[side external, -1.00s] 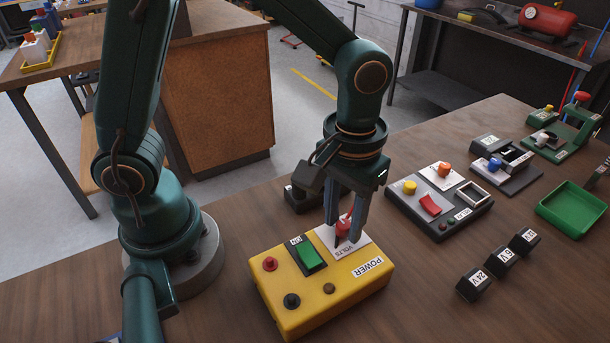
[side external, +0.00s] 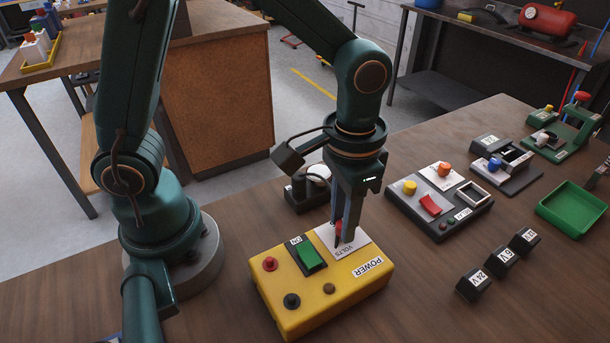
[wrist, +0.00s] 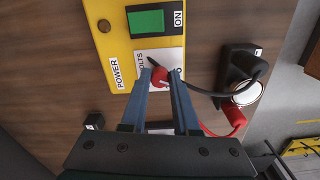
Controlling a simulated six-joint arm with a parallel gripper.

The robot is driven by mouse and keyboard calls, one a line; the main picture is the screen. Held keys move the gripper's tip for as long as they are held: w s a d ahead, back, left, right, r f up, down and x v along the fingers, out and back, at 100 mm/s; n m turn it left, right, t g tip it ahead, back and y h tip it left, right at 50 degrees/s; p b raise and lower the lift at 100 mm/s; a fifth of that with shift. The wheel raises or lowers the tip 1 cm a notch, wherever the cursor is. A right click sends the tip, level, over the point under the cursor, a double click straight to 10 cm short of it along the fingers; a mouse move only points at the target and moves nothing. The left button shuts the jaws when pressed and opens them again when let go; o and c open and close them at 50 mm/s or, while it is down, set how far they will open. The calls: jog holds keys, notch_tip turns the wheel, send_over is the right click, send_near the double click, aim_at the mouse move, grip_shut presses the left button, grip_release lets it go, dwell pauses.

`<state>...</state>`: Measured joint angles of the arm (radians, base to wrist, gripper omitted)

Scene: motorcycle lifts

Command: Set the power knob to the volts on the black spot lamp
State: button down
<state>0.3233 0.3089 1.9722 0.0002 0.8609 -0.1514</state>
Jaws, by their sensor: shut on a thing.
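The yellow power box (side external: 325,292) lies on the bench, with a green ON switch (side external: 311,256) and a white plate marked VOLTS (side external: 328,234). My gripper (side external: 345,232) points down and is shut on the red power knob (wrist: 160,77). The fingers hide much of the plate's scale, and I cannot read the setting. The black spot lamp (side external: 301,198) stands just behind the box, partly hidden by my gripper. Its pale round lens (wrist: 246,92) and a small label (wrist: 258,52) show in the wrist view; I cannot read the label.
A black lead and a red clip (wrist: 236,115) lie by the lamp. Several black blocks with volt labels, one marked 24 V (side external: 474,286), sit to the right. A dark switch panel (side external: 440,203) and a green tray (side external: 573,211) stand farther right. Bare bench lies between.

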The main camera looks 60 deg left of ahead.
jog(key=m, duration=0.6)
jog(key=shift+m, duration=0.3)
dwell(0.5)
jog(key=c, duration=0.7)
grip_release()
jog(key=shift+o, duration=0.2)
jog(key=shift+r, duration=0.1)
jog(key=shift+r, duration=2.5)
jog(key=shift+w+a, duration=0.1)
jog(key=shift+a, duration=0.05)
